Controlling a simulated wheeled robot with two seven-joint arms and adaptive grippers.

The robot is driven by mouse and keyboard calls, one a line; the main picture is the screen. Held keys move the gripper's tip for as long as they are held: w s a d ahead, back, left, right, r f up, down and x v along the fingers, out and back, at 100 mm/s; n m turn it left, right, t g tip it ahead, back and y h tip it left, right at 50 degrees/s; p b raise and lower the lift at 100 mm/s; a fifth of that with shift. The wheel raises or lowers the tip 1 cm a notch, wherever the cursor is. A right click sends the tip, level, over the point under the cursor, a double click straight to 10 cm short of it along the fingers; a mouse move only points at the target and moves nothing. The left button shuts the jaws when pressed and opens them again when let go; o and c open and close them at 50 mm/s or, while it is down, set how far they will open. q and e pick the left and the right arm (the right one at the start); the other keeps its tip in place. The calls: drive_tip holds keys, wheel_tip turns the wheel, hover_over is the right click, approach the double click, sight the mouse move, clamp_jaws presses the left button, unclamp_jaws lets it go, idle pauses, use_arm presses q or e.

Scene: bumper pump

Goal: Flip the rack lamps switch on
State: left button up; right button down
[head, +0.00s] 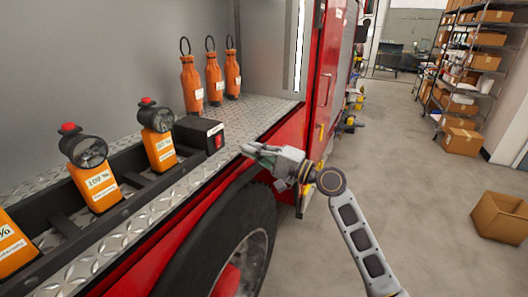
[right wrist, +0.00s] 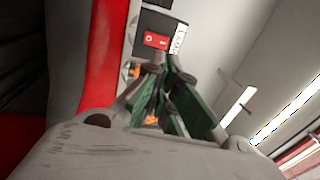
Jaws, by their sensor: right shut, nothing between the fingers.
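The rack lamps switch is a red rocker (head: 217,141) on the end face of a black box (head: 194,134), which sits on the truck's metal tread-plate deck. In the right wrist view the red rocker (right wrist: 156,41) shows white markings beside a white label (right wrist: 179,40). I cannot tell which side of the rocker is pressed in. My right gripper (head: 246,149) is shut and empty, its tips pointing at the switch from the right with a small gap in the head view. In the right wrist view the fingertips (right wrist: 165,66) are just below the rocker. My left gripper is out of view.
Orange units with black gauges (head: 157,136) stand in a dark rack (head: 115,205) left of the box. Several orange bottles (head: 214,78) stand behind it. The red truck edge and a tyre (head: 225,245) lie below my right gripper. Floor at right is open, with a cardboard box (head: 500,218).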

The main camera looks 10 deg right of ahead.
sight(219, 135)
drive_tip(key=p+x, duration=0.1)
drive_tip(key=x, duration=0.5)
drive_tip(key=shift+w+a+r+p, duration=0.1)
drive_tip(key=shift+a+r+p, duration=0.1)
drive_tip(key=shift+p, duration=0.2)
drive_tip(key=shift+w+a, duration=0.45)
drive_tip(key=shift+a, duration=0.15)
drive_tip(key=shift+w+a+r, duration=0.1)
drive_tip(key=shift+a+r, duration=0.05)
drive_tip(key=shift+a, duration=0.05)
drive_tip(key=shift+p, duration=0.3)
